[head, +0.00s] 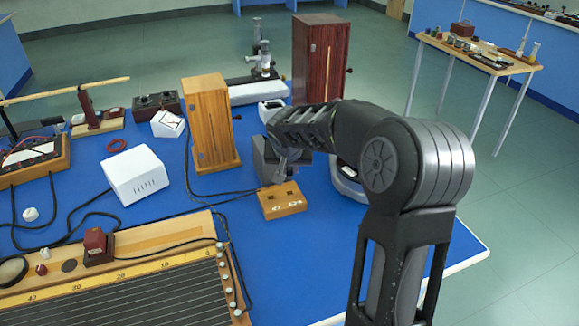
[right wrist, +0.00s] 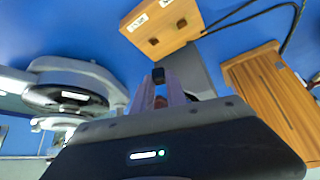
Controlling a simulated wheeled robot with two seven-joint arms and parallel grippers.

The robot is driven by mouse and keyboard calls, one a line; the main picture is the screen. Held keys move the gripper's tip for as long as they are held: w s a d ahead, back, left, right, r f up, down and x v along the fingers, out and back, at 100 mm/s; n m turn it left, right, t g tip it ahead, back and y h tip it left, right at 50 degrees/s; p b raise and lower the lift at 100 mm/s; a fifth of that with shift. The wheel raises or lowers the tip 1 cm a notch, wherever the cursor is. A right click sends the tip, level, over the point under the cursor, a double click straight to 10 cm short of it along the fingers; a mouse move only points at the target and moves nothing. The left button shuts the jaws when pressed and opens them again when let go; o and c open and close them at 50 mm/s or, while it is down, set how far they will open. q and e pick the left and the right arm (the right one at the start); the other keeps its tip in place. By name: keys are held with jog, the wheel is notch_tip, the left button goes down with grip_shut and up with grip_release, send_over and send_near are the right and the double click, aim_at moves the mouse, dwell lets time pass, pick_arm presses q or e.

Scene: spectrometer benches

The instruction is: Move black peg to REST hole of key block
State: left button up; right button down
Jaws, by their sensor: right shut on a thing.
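The key block (head: 284,206) is a small wooden block on the blue bench top. In the right wrist view the key block (right wrist: 168,32) shows two dark square spots and two white labels, too small to read. My right gripper (head: 279,181) is just behind the block in the head view, its fingers mostly hidden by its own body. In the right wrist view my right gripper (right wrist: 164,88) is shut on the black peg (right wrist: 158,75). The peg's dark end shows at the fingertips, apart from the block in that picture. My left gripper is in neither view.
A tall wooden box (head: 209,125) stands left of my gripper, with a dark red cabinet (head: 318,60) behind. A white box (head: 136,177) and a wired board (head: 120,285) lie to the left. A round-based instrument (head: 347,181) is close on the right.

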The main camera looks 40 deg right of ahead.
jog(key=shift+f+b, duration=1.15)
jog(key=shift+f, duration=1.05)
jog(key=shift+f+b, duration=1)
jog(key=shift+b, duration=0.15)
jog(key=c, duration=1.3)
grip_release()
jog(key=shift+o, duration=0.2)
jog(key=v, duration=0.7)
jog(key=shift+r, duration=0.3)
jog(key=shift+s+a, duration=0.1)
jog(key=shift+a, duration=0.05)
